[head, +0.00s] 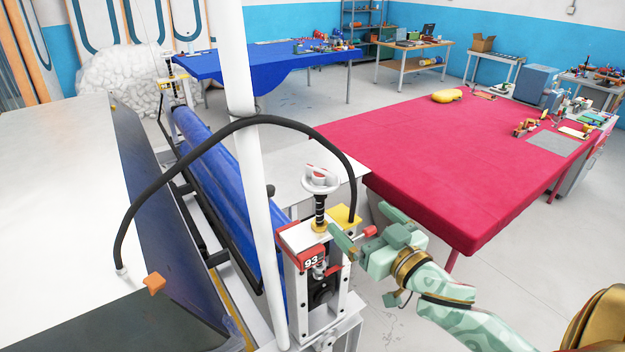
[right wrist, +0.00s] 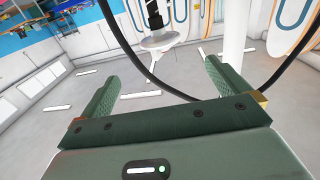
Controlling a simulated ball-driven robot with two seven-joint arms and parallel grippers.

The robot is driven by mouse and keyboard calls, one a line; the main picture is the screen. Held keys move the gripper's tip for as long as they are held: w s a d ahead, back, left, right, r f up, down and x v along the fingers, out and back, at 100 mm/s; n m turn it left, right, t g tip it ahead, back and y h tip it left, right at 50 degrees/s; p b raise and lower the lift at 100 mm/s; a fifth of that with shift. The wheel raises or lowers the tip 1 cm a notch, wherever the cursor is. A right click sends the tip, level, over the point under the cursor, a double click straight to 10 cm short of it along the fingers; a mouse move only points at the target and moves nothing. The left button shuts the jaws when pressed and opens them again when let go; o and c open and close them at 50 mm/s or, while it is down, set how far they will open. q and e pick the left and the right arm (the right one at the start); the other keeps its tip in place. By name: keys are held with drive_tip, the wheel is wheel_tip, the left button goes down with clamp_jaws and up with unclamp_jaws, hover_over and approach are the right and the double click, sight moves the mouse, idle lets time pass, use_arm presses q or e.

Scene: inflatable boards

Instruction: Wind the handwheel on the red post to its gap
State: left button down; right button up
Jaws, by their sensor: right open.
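The post (head: 303,240) has a red top and a label reading 93. It stands at the lower middle of the head view. A white handwheel (head: 319,182) with a red mark sits above it on a dark threaded stem. My right gripper (head: 365,226) is open, just right of the post and lower than the wheel. In the right wrist view the wheel (right wrist: 162,42) appears beyond the open fingertips, apart from them. Nothing is between the fingers in that view. The gap at the post is too small to judge. My left gripper is not in view.
A black hose (head: 255,120) arches beside the wheel, and a white pole (head: 245,130) rises left of it. A blue roller (head: 215,170) lies behind the post. A red-covered table (head: 430,160) stands to the right.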

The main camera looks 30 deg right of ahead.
sight(320, 180)
drive_tip(key=w+p, duration=0.3)
drive_tip(key=w, duration=1.3)
drive_tip(key=shift+p, duration=0.3)
drive_tip(key=shift+c, duration=0.3)
drive_tip(key=c, duration=0.9)
